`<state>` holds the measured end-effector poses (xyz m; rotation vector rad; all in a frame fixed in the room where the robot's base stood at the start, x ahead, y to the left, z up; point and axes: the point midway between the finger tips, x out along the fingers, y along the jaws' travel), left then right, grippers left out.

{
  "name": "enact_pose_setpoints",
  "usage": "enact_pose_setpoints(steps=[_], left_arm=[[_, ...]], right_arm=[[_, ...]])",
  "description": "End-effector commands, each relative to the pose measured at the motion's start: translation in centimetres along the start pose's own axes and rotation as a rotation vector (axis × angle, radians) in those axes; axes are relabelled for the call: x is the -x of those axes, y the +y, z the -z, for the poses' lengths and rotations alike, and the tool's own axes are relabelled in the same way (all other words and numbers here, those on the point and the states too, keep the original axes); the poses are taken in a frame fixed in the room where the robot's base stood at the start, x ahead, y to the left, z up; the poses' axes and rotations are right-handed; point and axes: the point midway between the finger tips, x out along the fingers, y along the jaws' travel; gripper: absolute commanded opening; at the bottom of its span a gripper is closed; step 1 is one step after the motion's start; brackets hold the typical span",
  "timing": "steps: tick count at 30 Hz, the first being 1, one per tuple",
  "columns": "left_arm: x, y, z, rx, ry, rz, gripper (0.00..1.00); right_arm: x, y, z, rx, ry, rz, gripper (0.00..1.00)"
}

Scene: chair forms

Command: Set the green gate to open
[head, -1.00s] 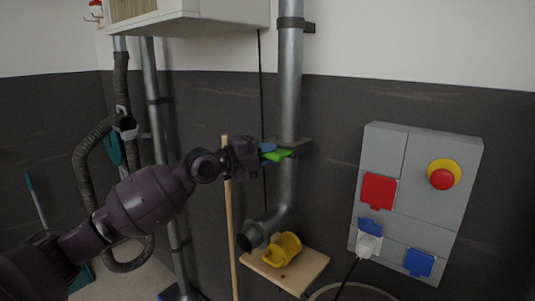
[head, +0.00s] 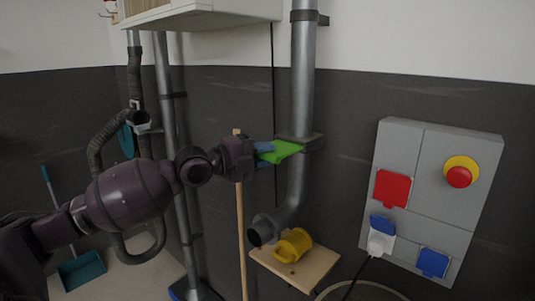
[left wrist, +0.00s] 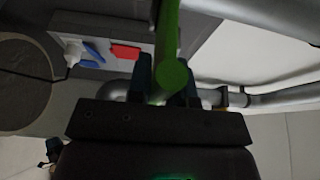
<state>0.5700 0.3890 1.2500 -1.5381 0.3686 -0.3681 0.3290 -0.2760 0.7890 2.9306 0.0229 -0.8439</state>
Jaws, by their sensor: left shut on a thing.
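The green gate (head: 285,150) is a flat plate sticking out to the left of a dark collar (head: 312,142) on the grey vertical pipe. My left gripper (head: 264,153) is shut on its outer end, with the bluish fingertips left of the pipe. In the left wrist view, the green gate (left wrist: 172,74) shows as a bright strip with a rounded end between the dark fingers of my left gripper (left wrist: 166,85). The part of the gate inside the collar is hidden. My right gripper is in neither view.
A yellow object (head: 293,245) sits on a wooden shelf (head: 317,264) below the pipe's elbow. A grey panel (head: 428,210) with a red button is on the wall at right. A wooden pole (head: 241,235) stands below my left gripper.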

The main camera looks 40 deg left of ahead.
Motion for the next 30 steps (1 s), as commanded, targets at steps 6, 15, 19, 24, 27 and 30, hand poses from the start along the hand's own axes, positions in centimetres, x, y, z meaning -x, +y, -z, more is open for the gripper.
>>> enact_pose_setpoints(steps=[6, 15, 19, 24, 27, 30], left_arm=[[0.0, 0.3, 0.2, 0.003, 0.003, -0.005, 0.44], [0.0, 0.2, 0.1, 0.002, 0.002, -0.003, 0.46], [0.5, 0.2, 0.0, 0.002, 0.001, -0.004, 0.46], [1.9, 0.3, 0.0, 0.001, 0.000, -0.006, 0.46], [2.8, 0.4, 0.1, 0.000, 0.002, -0.008, 0.46], [3.6, 0.3, 0.0, 0.000, 0.000, -0.008, 0.46]], right_arm=[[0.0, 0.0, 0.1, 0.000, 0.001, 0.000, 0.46], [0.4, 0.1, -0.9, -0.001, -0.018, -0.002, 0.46], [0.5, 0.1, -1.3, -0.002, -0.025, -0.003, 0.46], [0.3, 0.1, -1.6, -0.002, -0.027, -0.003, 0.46], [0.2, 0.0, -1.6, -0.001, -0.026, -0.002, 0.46], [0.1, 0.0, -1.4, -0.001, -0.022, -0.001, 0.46]])
